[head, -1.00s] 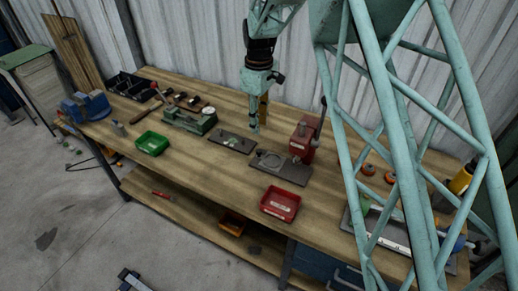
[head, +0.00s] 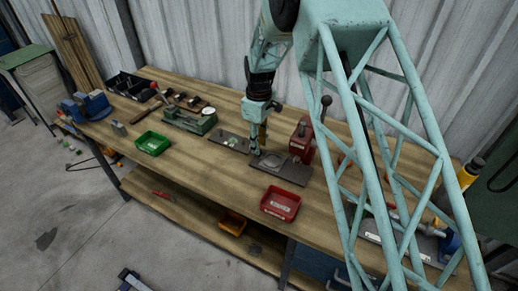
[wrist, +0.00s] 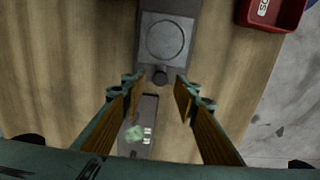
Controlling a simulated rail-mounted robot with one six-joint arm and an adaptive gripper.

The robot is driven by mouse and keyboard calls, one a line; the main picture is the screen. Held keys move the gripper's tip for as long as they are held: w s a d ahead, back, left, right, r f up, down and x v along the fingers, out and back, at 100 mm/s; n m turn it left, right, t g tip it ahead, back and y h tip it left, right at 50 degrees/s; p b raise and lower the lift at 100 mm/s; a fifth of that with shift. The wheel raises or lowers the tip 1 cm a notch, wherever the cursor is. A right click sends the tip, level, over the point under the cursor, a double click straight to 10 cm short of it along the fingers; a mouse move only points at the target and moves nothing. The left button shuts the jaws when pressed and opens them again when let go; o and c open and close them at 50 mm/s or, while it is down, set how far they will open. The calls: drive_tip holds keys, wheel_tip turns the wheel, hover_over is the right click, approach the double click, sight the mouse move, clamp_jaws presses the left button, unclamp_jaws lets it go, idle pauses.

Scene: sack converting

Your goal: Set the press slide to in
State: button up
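The red press (head: 303,143) stands on the bench with its lever raised. Its dark base and slide plate (head: 288,173) lie in front; in the wrist view the slide (wrist: 147,46) shows a round recess and a dark knob (wrist: 160,76) at its near end. My gripper (head: 256,152) is low at the knob end of the slide. In the wrist view my gripper (wrist: 157,83) is open, its two fingers spread on either side of the knob with gaps visible. It holds nothing. The press body is out of the wrist view.
A dark plate (head: 229,142) with a pale green piece lies left of the press, below my fingers. A red bin (head: 281,203) stands in front, a green bin (head: 152,143) to the left. A green machine (head: 189,120) stands behind. Bare wood lies between the bins.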

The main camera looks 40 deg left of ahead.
drive_tip(key=shift+f, duration=1.25)
clamp_jaws()
